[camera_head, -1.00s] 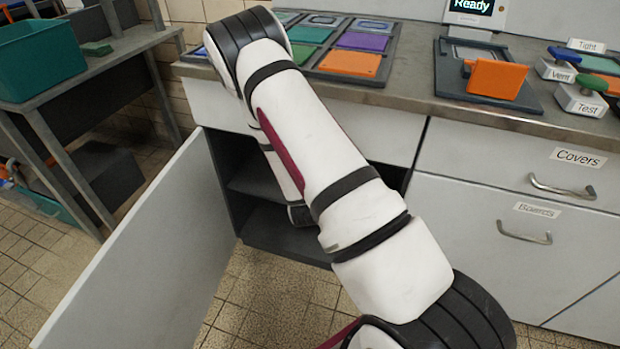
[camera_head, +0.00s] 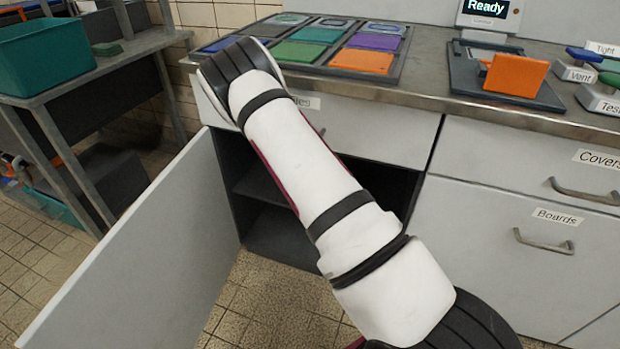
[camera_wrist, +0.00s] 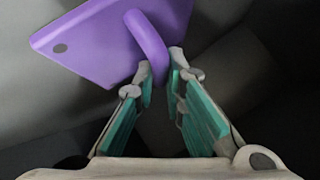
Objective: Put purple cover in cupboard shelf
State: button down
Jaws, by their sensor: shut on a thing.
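The purple cover (camera_wrist: 95,42) is a flat plate with a raised handle and a hole near one corner, seen in the wrist view. My gripper (camera_wrist: 160,82) is shut on the cover's handle, with its two teal-padded fingers on either side of it. The cupboard (camera_head: 268,222) stands open under the counter in the head view, with a dark shelf (camera_head: 262,190) inside. My arm crosses in front of the cupboard opening. My gripper and the held cover are hidden behind the arm in the head view. Only dark grey surfaces show around the cover in the wrist view.
The open cupboard door (camera_head: 140,255) swings out to the left. On the counter are a tray of coloured covers (camera_head: 390,75), including another purple one (camera_head: 376,41), and an orange cover (camera_head: 515,75) at a test station. A metal bench (camera_head: 75,80) stands at the left.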

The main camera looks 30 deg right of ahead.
jog(key=shift+f+b, duration=0.5)
jog(key=shift+f, duration=1)
jog(key=c, duration=1.7)
grip_release()
jog(key=shift+s+f, duration=0.1)
jog(key=shift+f, duration=0.05)
jog(key=shift+o, duration=0.2)
